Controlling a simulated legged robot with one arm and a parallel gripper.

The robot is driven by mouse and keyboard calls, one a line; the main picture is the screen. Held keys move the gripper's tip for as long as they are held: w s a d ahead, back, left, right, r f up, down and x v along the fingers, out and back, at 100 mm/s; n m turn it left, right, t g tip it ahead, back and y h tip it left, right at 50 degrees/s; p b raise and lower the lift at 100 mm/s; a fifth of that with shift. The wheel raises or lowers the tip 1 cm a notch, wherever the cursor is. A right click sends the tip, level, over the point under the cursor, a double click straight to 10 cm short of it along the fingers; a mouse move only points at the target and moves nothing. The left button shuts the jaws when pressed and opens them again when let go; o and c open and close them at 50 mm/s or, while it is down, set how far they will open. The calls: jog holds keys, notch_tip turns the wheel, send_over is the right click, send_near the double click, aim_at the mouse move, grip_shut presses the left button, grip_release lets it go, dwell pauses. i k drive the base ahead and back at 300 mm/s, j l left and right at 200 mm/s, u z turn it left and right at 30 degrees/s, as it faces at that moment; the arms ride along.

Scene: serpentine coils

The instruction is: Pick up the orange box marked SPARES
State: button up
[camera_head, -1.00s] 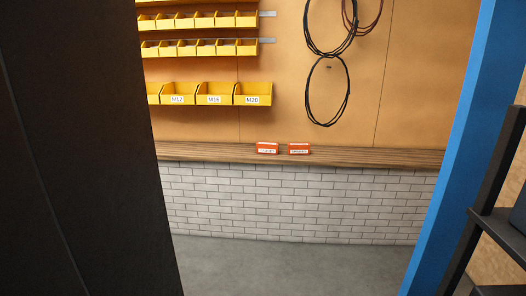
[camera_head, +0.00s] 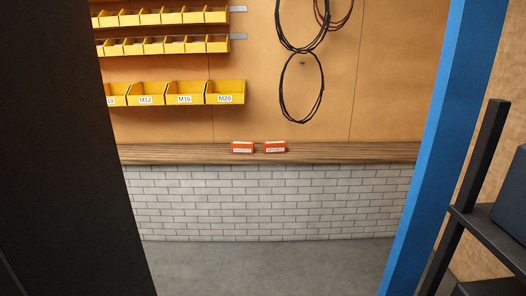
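Two small orange boxes sit side by side on a wooden ledge that tops a low white brick wall. The left orange box (camera_head: 243,147) and the right orange box (camera_head: 274,147) each carry a white label. The lettering is too small to read surely, so I cannot tell which one is marked SPARES. A narrow gap separates them. My gripper is not in view.
The wooden ledge (camera_head: 350,152) is otherwise bare. Yellow bins (camera_head: 185,92) and black cable coils (camera_head: 301,88) hang on the wall behind. A dark panel (camera_head: 60,150) stands at left. A blue post (camera_head: 432,150) and black shelf rack (camera_head: 490,225) stand at right. Grey floor lies between.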

aim_at(275, 146)
jog(key=i, duration=4.8)
